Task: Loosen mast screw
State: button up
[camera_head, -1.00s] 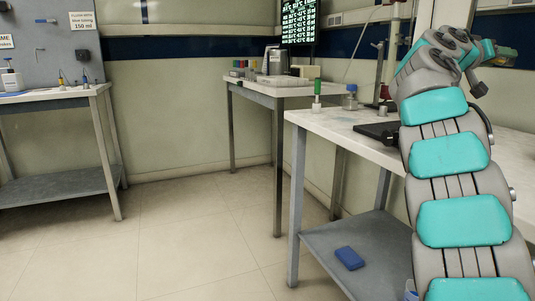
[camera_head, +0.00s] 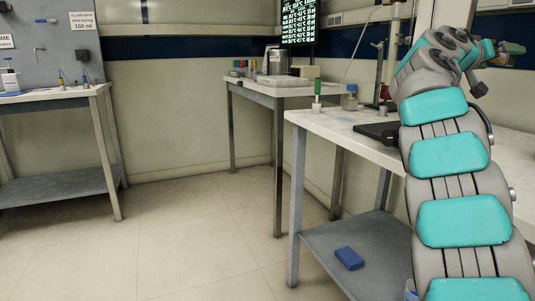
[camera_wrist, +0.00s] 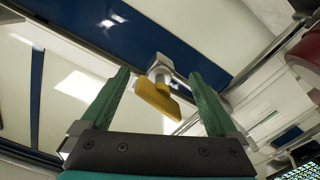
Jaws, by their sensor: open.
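A yellow winged knob, which looks like the mast screw (camera_wrist: 158,98), shows in the middle of the wrist view on a pale metal fitting (camera_wrist: 160,70). My gripper (camera_wrist: 158,74) is open, with one green finger on each side of the knob and a visible gap on both sides. I cannot tell how deep the knob sits between the fingers. In the head view my arm reaches up and away to the right, and its gripper end (camera_head: 503,53) is small there. The knob cannot be made out in that view.
A white bench (camera_head: 340,123) stands beside my arm, with a green-topped bottle (camera_head: 317,90), a clear blue-capped bottle (camera_head: 350,97) and a black device (camera_head: 378,132). A stand rod (camera_head: 391,50) rises behind. A blue box (camera_head: 349,257) lies on the lower shelf. The floor left of it is clear.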

jog(key=shift+b+v, duration=0.9)
jog(key=shift+v, duration=0.8)
jog(key=shift+b+v, duration=0.6)
jog(key=shift+v, duration=1.2)
